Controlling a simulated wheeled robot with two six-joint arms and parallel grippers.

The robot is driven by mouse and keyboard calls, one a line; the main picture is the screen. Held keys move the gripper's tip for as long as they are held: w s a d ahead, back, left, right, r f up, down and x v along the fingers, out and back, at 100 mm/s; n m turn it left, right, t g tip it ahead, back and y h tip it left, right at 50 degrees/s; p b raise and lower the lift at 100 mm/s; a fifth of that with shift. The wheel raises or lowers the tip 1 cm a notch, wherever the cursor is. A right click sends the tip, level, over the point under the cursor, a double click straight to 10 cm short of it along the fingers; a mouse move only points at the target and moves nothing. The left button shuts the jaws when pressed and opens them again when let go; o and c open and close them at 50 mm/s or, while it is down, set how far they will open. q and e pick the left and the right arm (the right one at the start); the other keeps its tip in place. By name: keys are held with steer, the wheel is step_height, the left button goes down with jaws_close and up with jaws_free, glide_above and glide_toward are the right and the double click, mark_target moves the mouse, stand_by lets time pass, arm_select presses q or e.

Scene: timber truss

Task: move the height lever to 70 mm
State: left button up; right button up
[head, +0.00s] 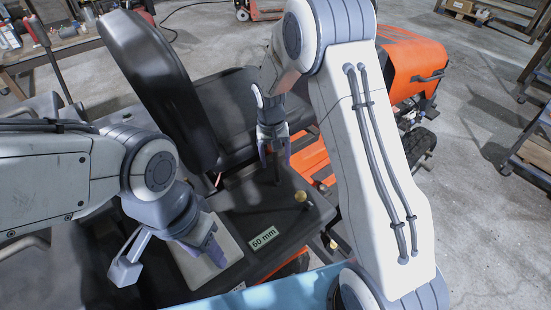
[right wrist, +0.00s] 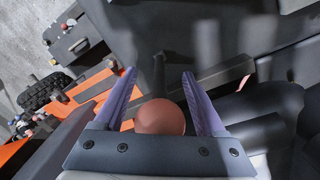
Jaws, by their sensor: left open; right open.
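A dark lever (head: 277,172) rises from the black console beside the seat in the head view. In the right wrist view its reddish-brown ball knob (right wrist: 160,117) sits between the purple fingers of my right gripper (head: 273,150), which is open around it from above. The fingers stand apart from the knob on both sides. A green label (head: 264,238) on the console reads 60 mm. My left gripper (head: 214,252) is over a light grey panel (head: 190,265), away from the lever; its fingers partly overlap in this view.
A small yellow knob (head: 300,197) stands on the console near the lever. The black seat (head: 160,85) is close behind my right gripper. The orange machine body (head: 410,60) extends to the right. A cluttered bench (head: 50,45) is at the back left.

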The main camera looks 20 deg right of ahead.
jaws_close()
steer(key=shift+r, duration=0.1)
stand_by(1.2)
